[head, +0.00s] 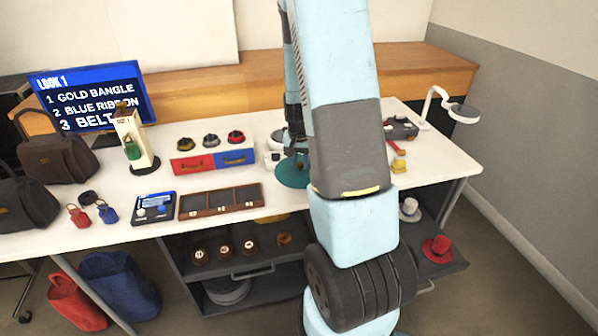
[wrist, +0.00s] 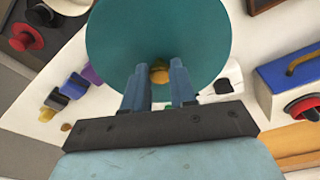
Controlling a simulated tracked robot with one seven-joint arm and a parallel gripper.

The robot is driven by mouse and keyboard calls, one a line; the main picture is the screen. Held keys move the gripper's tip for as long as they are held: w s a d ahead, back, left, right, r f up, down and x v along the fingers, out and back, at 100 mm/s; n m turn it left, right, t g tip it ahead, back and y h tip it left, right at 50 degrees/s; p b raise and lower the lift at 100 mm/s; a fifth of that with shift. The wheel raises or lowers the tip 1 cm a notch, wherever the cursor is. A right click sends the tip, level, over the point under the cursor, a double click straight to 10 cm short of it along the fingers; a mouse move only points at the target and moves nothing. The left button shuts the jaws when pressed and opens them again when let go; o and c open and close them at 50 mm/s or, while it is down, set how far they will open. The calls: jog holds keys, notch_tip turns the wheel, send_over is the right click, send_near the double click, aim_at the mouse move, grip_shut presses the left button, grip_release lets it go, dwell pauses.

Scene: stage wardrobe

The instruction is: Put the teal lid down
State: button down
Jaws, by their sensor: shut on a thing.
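The teal lid (wrist: 205,40) is a round disc with a small gold knob (wrist: 159,73) in the wrist view. My gripper (wrist: 159,80) is shut on the knob, with one finger on each side of it. In the head view the teal lid (head: 290,174) shows beside my arm, over the white table (head: 385,190). My arm hides its right side. I cannot tell whether the lid touches the table or hangs just above it.
A small white device (head: 272,158) stands close to the lid. The red and blue drawer box (head: 213,161) and a dark compartment tray (head: 221,201) are to the left. Small coloured things (wrist: 68,90) lie beyond the lid's left side in the wrist view.

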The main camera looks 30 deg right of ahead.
aim_at(298, 171)
jog(key=shift+w+d+f, duration=0.25)
jog(key=shift+w+f, duration=0.45)
jog(key=shift+f, duration=0.2)
jog(key=shift+w+d+f, duration=0.2)
jog(key=shift+w+f, duration=0.45)
jog(key=shift+f, duration=1.7)
jog(key=c, duration=0.9)
grip_release()
